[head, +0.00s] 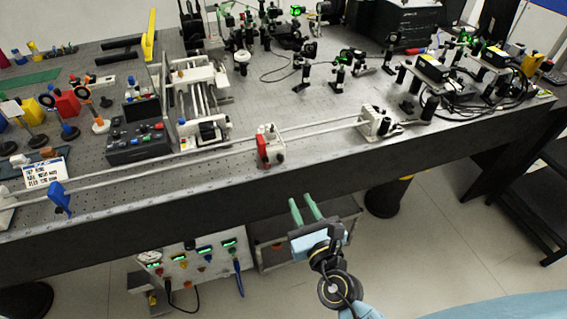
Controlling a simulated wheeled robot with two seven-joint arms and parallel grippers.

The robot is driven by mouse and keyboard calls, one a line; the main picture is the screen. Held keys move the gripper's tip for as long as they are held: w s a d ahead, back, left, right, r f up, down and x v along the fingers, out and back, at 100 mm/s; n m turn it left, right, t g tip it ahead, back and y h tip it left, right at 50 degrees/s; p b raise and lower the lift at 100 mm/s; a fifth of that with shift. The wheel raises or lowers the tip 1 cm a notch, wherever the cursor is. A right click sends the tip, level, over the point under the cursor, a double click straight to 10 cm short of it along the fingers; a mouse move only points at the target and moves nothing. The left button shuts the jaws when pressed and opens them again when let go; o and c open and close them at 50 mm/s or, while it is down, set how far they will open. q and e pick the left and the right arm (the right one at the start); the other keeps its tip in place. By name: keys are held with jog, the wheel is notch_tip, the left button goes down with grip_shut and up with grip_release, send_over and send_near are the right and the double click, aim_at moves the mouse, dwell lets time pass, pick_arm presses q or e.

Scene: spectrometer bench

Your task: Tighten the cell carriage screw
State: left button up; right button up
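A white carriage with a red face (268,146) sits on the long twin-rod rail along the front of the bench; it may be the cell carriage. A small dark round part shows on its right side, but I cannot tell whether this is the screw. My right gripper (301,201) is in front of the bench edge, below and to the right of the carriage and apart from it. Its two green fingers point up toward the bench, with a gap between them and nothing held. My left gripper is not in view.
A white end mount (374,124) holds the rail's right end, and a blue clamp (60,198) stands near its left. A grey control box (137,140) and optics are behind the rail. A shelf unit (290,247) and panel (195,262) stand below.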

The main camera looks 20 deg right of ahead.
aim_at(281, 159)
jog(key=w, duration=1.3)
jog(key=shift+w+a+r, duration=0.15)
jog(key=shift+w+a, duration=0.05)
grip_shut()
